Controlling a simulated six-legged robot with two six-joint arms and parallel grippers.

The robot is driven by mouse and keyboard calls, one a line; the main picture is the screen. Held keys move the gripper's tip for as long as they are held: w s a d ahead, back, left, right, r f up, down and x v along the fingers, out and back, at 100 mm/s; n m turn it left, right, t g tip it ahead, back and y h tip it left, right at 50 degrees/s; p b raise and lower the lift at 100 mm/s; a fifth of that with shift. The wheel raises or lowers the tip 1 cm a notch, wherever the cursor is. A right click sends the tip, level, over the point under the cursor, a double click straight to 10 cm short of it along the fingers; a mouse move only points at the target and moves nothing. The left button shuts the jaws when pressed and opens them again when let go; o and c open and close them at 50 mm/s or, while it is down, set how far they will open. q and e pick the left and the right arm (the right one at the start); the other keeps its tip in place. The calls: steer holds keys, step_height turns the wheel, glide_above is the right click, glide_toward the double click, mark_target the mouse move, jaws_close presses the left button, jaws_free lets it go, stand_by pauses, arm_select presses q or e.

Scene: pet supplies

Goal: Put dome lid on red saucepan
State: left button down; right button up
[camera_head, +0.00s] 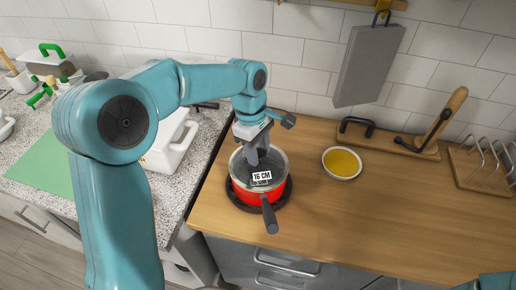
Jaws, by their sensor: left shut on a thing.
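The red saucepan (247,196) stands on a dark round trivet (285,196) near the left edge of the wooden counter, its dark handle (270,215) pointing toward me. The dome lid (277,160), see-through with a pale rim, is over the pan's mouth. I cannot tell whether its rim touches the pan all round. My left gripper (256,160) comes down from above and is shut on the lid near its middle; the fingers hide the knob. A white "16 CM" label (262,177) shows at the front of the lid and pan. My right gripper is out of view.
A bowl of yellow contents (342,162) stands right of the pan. Farther right are a wooden board with a black handle (390,139) and a wire rack (484,165). A white container (170,148) is left, behind my arm. The front right counter is clear.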

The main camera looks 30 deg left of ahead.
arm_select(q)
steer(key=c, duration=0.5)
jaws_free()
steer(key=shift+r, duration=0.1)
steer(key=r, duration=0.5)
steer(key=a+r, duration=0.1)
steer(key=r, duration=0.4)
steer(key=a+r, duration=0.1)
steer(key=r, duration=0.5)
steer(key=shift+w+a+p, duration=0.1)
steer(key=shift+a+p, duration=0.1)
steer(key=shift+p, duration=0.15)
